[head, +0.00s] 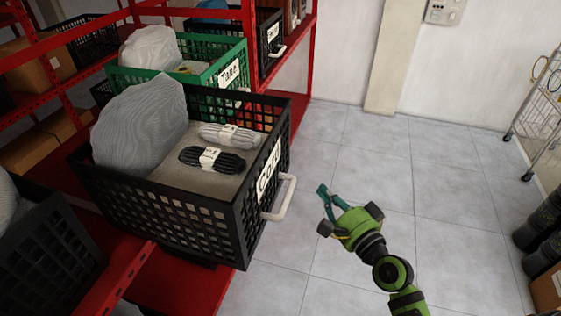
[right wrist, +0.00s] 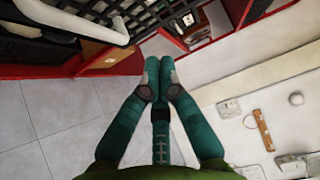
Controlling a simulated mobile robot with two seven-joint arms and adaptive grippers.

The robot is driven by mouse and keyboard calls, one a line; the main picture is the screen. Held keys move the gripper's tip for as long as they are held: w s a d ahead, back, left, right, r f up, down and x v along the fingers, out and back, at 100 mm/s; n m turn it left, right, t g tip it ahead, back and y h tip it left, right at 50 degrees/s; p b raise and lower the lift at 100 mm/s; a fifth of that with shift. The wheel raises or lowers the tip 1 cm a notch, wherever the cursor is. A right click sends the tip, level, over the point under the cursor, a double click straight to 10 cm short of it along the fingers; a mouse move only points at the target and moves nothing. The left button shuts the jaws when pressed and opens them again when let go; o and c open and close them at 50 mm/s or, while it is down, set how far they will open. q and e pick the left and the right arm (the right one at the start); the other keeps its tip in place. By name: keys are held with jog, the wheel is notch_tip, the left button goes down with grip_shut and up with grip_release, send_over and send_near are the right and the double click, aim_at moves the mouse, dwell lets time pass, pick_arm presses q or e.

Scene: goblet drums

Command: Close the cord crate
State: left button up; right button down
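The cord crate (head: 187,220) is a black lattice crate with a white "Cord" label (head: 268,171) and a pale handle (head: 283,199) on its front. It sticks out from the red shelf over the aisle. Inside are a grey bag (head: 138,127), a white cord bundle (head: 232,136) and a black cord bundle (head: 203,162). My right gripper (head: 323,194) is in free air just right of the handle, apart from it. In the right wrist view its teal fingertips (right wrist: 159,78) are together with nothing between them; the handle (right wrist: 85,22) is at upper left. My left gripper is out of view.
A green "Tape" crate (head: 229,74) and a black crate (head: 269,41) stand farther along the red shelf (head: 299,70). Another black crate (head: 45,255) is at the lower left. A wire rack (head: 540,115) stands at the right. The tiled floor (head: 375,155) between is clear.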

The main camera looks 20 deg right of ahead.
jog(key=p, duration=0.2)
send_near(280, 155)
jog(key=w+d, duration=0.2)
jog(key=w, duration=0.1)
jog(key=shift+w+a+r+p, duration=0.2)
jog(key=shift+w+a+p, duration=0.45)
jog(key=shift+w+a, duration=0.4)
jog(key=shift+a+f, duration=0.1)
jog(key=shift+a, duration=0.35)
jog(key=shift+w, duration=0.1)
